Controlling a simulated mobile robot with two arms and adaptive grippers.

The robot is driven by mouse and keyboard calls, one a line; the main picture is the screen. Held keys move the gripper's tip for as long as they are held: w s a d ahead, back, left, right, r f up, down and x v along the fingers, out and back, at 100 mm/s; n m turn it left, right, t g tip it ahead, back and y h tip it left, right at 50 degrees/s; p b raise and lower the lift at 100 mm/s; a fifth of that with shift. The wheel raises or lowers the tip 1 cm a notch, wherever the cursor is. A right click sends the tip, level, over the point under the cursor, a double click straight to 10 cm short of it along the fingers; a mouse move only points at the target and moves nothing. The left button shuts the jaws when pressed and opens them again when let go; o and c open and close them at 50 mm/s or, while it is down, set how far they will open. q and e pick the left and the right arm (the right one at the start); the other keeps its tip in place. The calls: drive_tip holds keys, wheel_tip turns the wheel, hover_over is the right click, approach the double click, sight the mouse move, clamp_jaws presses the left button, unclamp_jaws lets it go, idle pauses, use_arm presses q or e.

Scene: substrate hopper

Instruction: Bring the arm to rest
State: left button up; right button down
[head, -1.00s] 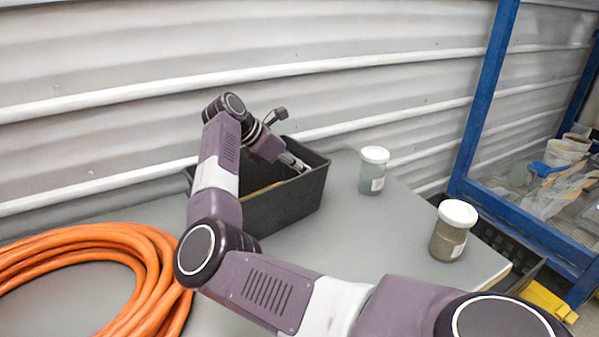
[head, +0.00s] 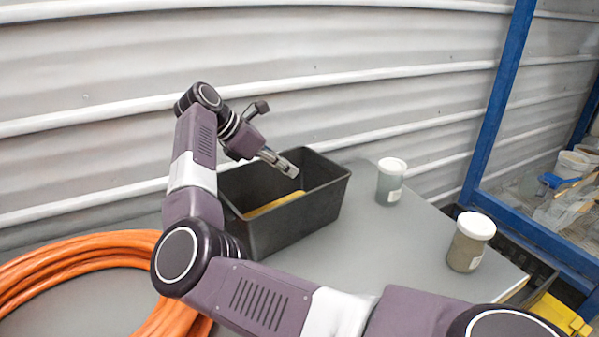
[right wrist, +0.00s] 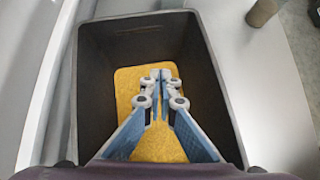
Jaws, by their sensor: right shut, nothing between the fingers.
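My right arm reaches across the table in the head view. Its right gripper (head: 287,167) is shut and empty, above the open top of a black bin (head: 300,225). In the right wrist view the shut fingers (right wrist: 161,76) point down into the bin (right wrist: 205,85). A yellow layer (right wrist: 135,85) covers part of the bin's floor; a strip of yellow (head: 275,204) also shows in the head view. My left gripper is not in view.
Two lidded jars, one greenish (head: 390,182) and one brownish (head: 469,244), stand right of the bin on the grey table (head: 345,262). A coiled orange hose (head: 75,258) lies at left. A ribbed wall (head: 300,60) is behind; a blue frame (head: 500,105) stands at right.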

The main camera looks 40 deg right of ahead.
drive_tip(key=shift+v, duration=0.9)
